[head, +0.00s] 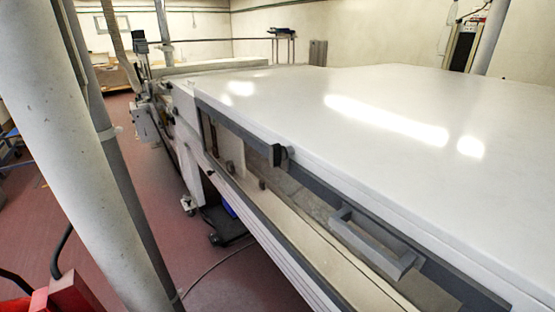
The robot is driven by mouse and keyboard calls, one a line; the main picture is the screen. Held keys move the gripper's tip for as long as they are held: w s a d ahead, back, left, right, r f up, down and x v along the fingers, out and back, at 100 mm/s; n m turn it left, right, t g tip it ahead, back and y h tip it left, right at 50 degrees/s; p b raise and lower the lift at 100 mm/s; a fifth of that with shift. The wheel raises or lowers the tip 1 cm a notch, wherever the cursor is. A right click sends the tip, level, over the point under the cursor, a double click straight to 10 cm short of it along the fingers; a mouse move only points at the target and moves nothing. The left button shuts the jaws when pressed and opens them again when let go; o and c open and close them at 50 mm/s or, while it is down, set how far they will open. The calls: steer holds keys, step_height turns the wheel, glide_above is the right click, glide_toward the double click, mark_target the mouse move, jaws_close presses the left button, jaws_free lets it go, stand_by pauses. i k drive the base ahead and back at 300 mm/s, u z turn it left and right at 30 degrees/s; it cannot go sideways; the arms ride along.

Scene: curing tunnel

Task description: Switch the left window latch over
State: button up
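A small dark latch (279,155) sits on the upper grey frame of the side window of a long white machine. It sticks out from the frame, just under the edge of the white top. I cannot tell which way it is turned. A grey bar handle (372,243) is on the window to its right, nearer to me. The window pane (240,155) is clear, and a pale inner surface shows through it. My gripper is not in view.
The wide white top (420,110) fills the right side. A pale round column (70,150) stands close at the left, with a red object (75,290) at its foot. The red floor (140,170) is open between column and machine; a cable lies there.

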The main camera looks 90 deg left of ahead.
mark_target(279, 155)
steer(key=u, duration=4)
steer(key=k, duration=0.1)
steer(key=u, duration=0.55)
steer(key=i, duration=0.4)
steer(key=z, duration=0.1)
